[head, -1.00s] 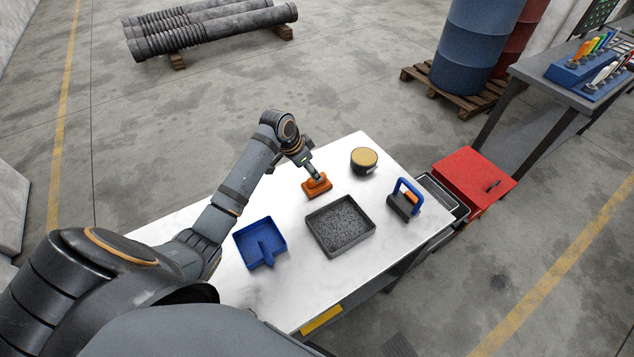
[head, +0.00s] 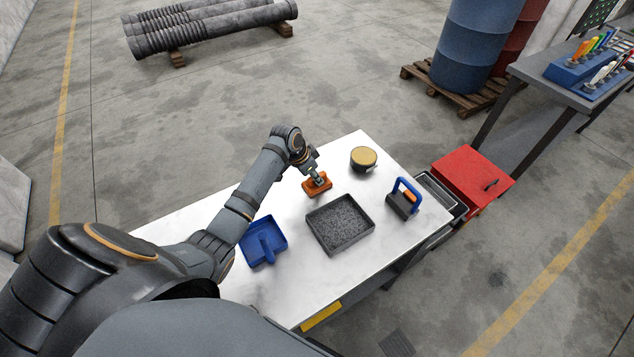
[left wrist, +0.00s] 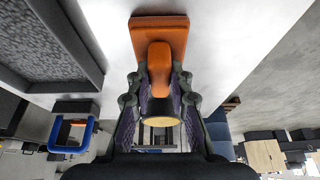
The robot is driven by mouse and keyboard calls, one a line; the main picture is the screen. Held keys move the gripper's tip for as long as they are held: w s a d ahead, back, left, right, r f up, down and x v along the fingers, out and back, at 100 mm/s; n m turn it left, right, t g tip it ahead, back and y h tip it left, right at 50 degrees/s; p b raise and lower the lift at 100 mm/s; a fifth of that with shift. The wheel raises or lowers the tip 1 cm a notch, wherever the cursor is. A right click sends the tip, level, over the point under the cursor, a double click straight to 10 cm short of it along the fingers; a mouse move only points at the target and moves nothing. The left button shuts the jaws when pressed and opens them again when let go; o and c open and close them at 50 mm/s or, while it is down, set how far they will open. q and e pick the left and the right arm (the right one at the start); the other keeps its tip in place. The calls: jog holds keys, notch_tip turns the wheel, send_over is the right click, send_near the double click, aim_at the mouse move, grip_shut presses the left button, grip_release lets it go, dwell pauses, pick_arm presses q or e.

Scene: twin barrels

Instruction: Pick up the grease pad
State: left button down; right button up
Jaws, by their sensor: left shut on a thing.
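The grease pad, an orange block with an upright grip (head: 319,187), is at the far left part of the white table (head: 290,285). My left gripper (head: 315,176) comes down on it from above. In the left wrist view, the fingers (left wrist: 160,80) are shut on the orange grip, one on each side. The pad's wide flat part (left wrist: 158,30) shows beyond them over the white surface. I cannot tell whether the pad's underside touches the table. My right gripper is not in view.
A grey tray with speckled filling (head: 340,252) lies close by the pad. A blue scoop (head: 262,240), a round tin with a tan top (head: 363,158) and a dark block with a blue handle (head: 402,203) stand around it. A red box (head: 470,178) is beyond the table's right edge.

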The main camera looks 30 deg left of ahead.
pick_arm(q)
jog(key=shift+r, duration=0.1)
jog(key=shift+r, duration=0.2)
jog(key=r, duration=0.1)
jog(key=r+b, duration=0.1)
jog(key=r, duration=0.1)
jog(key=shift+s+d+r+b, duration=0.1)
jog(key=shift+s+d+b, duration=0.05)
jog(key=shift+s+b, duration=0.15)
jog(key=s+d+r+b, duration=0.2)
jog(key=s+d+r, duration=0.5)
jog(key=s+r, duration=0.2)
jog(key=shift+s, duration=1.2)
